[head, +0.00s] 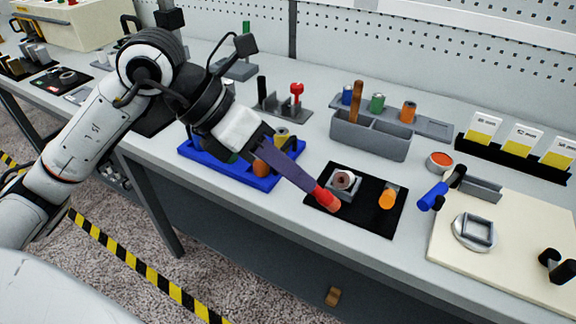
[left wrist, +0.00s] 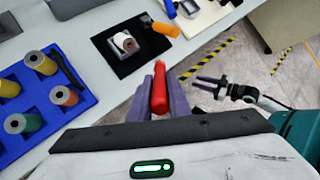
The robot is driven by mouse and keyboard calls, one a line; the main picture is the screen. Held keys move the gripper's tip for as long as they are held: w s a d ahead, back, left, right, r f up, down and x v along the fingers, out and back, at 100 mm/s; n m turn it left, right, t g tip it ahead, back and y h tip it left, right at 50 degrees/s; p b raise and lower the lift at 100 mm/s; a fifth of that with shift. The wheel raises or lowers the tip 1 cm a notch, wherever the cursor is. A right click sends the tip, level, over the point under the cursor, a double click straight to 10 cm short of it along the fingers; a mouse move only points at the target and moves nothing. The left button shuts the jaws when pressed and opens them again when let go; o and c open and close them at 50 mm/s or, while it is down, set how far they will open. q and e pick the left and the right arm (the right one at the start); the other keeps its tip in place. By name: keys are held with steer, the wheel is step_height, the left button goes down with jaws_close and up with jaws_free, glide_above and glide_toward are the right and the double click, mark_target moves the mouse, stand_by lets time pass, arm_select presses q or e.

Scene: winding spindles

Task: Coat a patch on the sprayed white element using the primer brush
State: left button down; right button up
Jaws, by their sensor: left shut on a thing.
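My left gripper (head: 322,196) is shut on a red cylindrical tool (head: 328,199). Its head is not clear, so I cannot tell whether it is the primer brush. In the left wrist view the red tool (left wrist: 159,88) stands between the two purple fingers. A white spool-like element (left wrist: 126,42) with a brownish end lies in a grey holder (left wrist: 112,54) on a black mat. The element also shows in the head view (head: 345,179), just beyond the red tool's end and apart from it. My right gripper (left wrist: 208,87) is open and empty in the left wrist view, over the floor.
An orange-handled item (head: 387,199) lies on the black mat (head: 370,223). A blue tray (head: 235,172) of spools stands left. A grey bin (head: 370,140) stands behind. A blue-handled tool (head: 434,196) and cream board (head: 500,270) are right. The table's front edge is near.

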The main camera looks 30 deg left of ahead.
arm_select(q)
steer(key=shift+w+a+r+n+t+y, duration=0.15)
steer(key=shift+a+r+n+t+y, duration=0.25)
steer(key=shift+n, duration=0.3)
steer(key=shift+w+a, duration=0.1)
steer(key=shift+w+f+b, duration=0.9)
steer(key=shift+w+f, duration=1)
steer(key=shift+w, duration=0.3)
steer(key=shift+w+f+b, duration=0.3)
steer(key=shift+w+f, duration=0.1)
steer(key=shift+w, duration=0.05)
steer(key=shift+r, duration=0.1)
steer(key=shift+b, duration=0.5)
